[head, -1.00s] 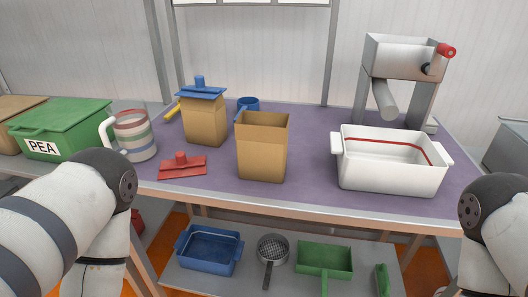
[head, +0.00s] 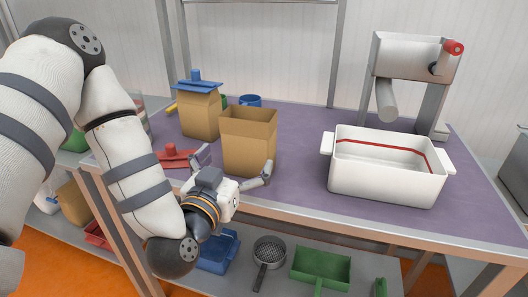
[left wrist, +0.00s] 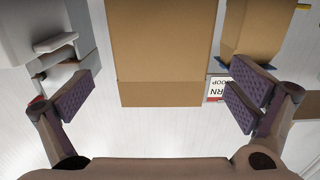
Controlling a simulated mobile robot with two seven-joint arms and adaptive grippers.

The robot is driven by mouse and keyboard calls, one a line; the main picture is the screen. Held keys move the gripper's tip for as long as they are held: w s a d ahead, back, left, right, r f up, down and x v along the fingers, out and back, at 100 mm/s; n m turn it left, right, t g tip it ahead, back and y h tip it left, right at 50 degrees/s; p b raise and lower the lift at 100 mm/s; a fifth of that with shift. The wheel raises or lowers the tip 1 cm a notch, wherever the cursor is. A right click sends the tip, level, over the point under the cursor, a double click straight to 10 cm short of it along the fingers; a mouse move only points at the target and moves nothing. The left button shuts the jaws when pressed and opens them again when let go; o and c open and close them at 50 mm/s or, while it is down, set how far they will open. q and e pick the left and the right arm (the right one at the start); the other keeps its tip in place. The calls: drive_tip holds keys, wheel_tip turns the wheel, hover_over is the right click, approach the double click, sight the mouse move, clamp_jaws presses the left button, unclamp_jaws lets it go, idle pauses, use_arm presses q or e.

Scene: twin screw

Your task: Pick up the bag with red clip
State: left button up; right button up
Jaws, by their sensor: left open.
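An open brown paper bag (head: 248,145) with no clip on it stands upright near the table's front edge. A red clip (head: 178,156) lies flat on the table to its left, partly behind my left gripper. My left gripper (head: 232,166) is open and low in front of the open bag, one finger toward each side. In the left wrist view, which is upside down, the bag (left wrist: 165,45) fills the middle between the open fingers (left wrist: 160,97). I cannot tell whether they touch it. A second brown bag (head: 200,118) with a blue clip (head: 198,84) stands behind left.
A white bin (head: 385,180) with a red stripe stands to the right, with a grey machine (head: 410,80) with a red-knobbed crank behind it. A blue mug (head: 250,100) is behind the open bag. The purple tabletop (head: 295,150) is clear between bag and bin.

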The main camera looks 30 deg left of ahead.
sight(250, 137)
use_arm(q)
drive_tip(key=x, duration=0.8)
drive_tip(key=shift+w+a+r, duration=0.1)
drive_tip(key=shift+w+r, duration=0.05)
drive_tip(key=shift+r, duration=0.15)
drive_tip(key=c, duration=1)
